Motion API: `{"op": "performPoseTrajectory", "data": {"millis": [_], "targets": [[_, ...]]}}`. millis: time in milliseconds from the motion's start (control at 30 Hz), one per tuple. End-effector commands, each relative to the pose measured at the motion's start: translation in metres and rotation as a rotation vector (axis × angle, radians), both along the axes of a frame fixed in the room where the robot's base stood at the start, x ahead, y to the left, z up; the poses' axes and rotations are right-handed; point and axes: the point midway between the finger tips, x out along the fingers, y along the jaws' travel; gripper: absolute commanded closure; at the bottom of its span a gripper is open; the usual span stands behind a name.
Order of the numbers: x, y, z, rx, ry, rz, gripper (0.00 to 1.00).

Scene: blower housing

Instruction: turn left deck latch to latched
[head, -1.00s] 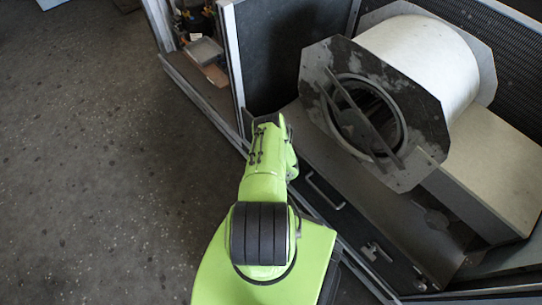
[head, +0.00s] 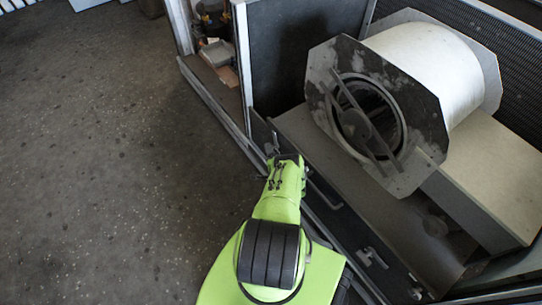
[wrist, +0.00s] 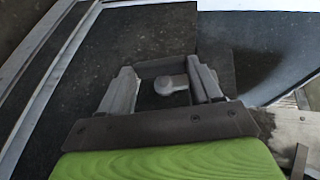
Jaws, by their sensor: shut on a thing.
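The left deck latch (wrist: 172,84) shows in the wrist view as a grey rounded piece between the two fingers of my gripper (wrist: 163,88). My gripper is shut on it. In the head view my gripper (head: 287,158) is at the left part of the dark front deck (head: 345,222), and it hides the left latch there. The latch's exact angle cannot be told. A second, T-shaped metal latch (head: 372,257) sits farther right on the same deck.
A bar handle (head: 325,195) lies on the deck between my gripper and the right latch. The blower drum (head: 440,60) with its octagonal plate (head: 405,115) stands behind. A dark upright panel (head: 300,55) rises at the back left. The floor (head: 110,160) at left is clear.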

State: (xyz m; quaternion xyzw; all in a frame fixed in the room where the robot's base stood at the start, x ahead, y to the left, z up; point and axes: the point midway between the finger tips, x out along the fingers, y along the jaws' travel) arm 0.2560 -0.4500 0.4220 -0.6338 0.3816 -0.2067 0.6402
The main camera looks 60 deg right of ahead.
Motion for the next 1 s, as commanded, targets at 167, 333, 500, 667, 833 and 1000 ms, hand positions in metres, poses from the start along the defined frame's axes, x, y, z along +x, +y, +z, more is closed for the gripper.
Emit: {"op": "performPoseTrajectory", "data": {"millis": [167, 333, 500, 667, 833, 1000], "targets": [[0.001, 0.001, 0.0, 0.002, 0.001, 0.002, 0.91], [0.001, 0.001, 0.0, 0.002, 0.001, 0.002, 0.17], [0.0, 0.0, 0.0, 0.001, 0.001, 0.001, 0.11], [0.0, 0.002, 0.0, 0.002, 0.001, 0.002, 0.11], [-0.014, 0.02, 0.005, 0.004, 0.007, 0.006, 0.11], [-0.03, 0.041, 0.009, 0.004, 0.012, 0.01, 0.11]]}}
